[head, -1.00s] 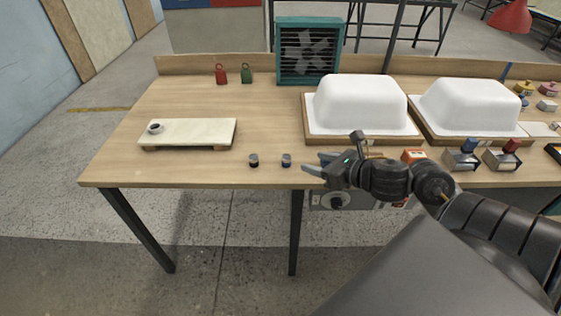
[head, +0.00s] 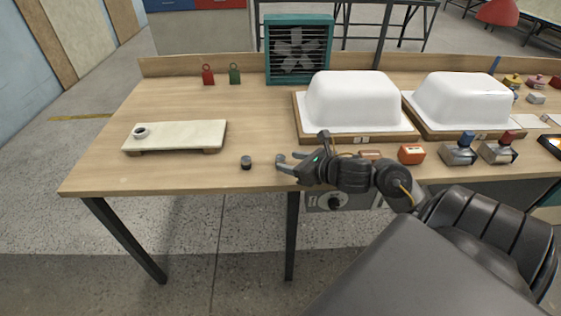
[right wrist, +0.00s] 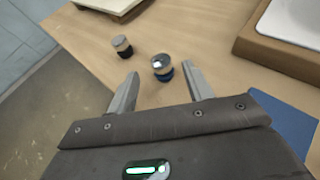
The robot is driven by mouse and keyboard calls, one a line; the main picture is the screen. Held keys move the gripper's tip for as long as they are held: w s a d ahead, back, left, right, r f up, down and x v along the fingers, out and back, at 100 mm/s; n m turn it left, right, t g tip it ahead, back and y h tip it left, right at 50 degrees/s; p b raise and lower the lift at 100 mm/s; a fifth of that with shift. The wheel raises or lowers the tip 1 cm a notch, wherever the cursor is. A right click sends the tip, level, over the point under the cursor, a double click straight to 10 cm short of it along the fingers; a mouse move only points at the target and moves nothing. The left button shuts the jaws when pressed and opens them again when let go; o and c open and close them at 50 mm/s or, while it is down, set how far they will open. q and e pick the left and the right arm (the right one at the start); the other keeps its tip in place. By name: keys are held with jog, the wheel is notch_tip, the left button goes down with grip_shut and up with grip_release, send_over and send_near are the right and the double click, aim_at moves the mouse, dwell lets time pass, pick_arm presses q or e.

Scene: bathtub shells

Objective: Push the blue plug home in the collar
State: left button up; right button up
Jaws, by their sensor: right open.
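In the head view my right gripper (head: 284,163) is low at the table's front edge and partly hides the plug (head: 280,158). A second plug with a black band (right wrist: 122,47) stands to its left, also in the head view (head: 246,163). The collar (head: 141,132), a small ring with a dark hole, sits on the pale board (head: 185,136). My left gripper is out of view.
Two white tub shells (head: 352,98) (head: 464,100) rest on wooden trays at the right. A fan box (head: 298,50) and red and green tags are at the back. The table's middle left is clear.

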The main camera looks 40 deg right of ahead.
aim_at(284, 160)
jog(key=x, duration=0.5)
jog(key=shift+f, duration=0.15)
jog(key=shift+d, duration=0.1)
jog(key=shift+c, duration=0.8)
jog(key=c, duration=0.9)
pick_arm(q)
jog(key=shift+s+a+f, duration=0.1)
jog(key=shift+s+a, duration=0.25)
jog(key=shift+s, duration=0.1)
